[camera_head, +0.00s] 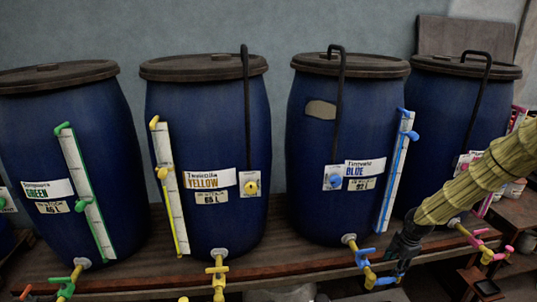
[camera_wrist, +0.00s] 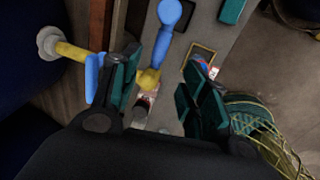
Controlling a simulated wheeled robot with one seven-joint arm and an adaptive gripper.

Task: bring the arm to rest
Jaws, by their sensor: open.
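My gripper (camera_head: 392,272) hangs at the right of the head view, at the end of my arm in its ribbed yellow-green sleeve. It is at the tap (camera_head: 368,272) of the vat labelled BLUE (camera_head: 325,195). In the wrist view my gripper (camera_wrist: 160,95) has its dark green finger pads apart. The yellow tap (camera_wrist: 148,80) with its blue handle (camera_wrist: 165,30) shows at and beyond the gap. A blue part (camera_wrist: 93,78) stands close by the left finger. I cannot tell whether a finger touches the tap.
The vat labelled YELLOW (camera_head: 205,130), the vat labelled GREEN (camera_head: 70,130) and another blue vat (camera_head: 440,110) stand along a wooden bench (camera_head: 150,275). Taps stick out in front. Small stools or boxes stand at the lower right.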

